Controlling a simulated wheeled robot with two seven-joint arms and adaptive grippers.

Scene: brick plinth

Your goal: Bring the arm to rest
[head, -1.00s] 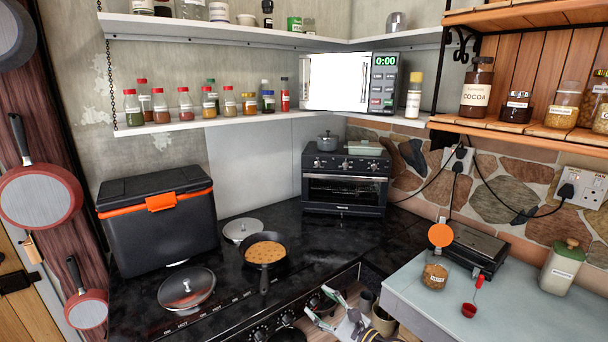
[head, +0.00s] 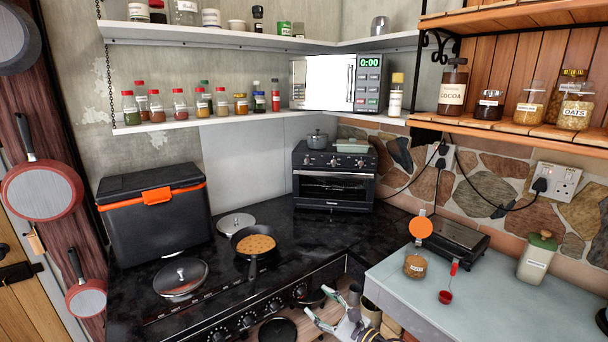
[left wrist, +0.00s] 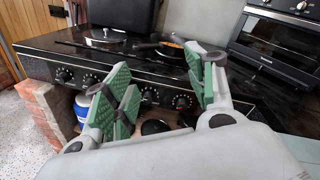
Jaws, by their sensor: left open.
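My left gripper (head: 324,308) is low in the head view, in front of the stove and beside the left edge of the pale counter (head: 400,290). In the left wrist view my left gripper (left wrist: 165,88) has its green-padded fingers spread apart with nothing between them. It points toward the stove front and its knobs (left wrist: 150,95). Most of my left arm is hidden below the frame. My right gripper cannot be made out in any view.
A skillet with a pancake (head: 255,243) and a lidded pan (head: 180,278) stand on the black stove. A toaster oven (head: 333,176) is at the back. The counter holds a jar (head: 414,264), a red scoop (head: 446,296) and a canister (head: 537,257).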

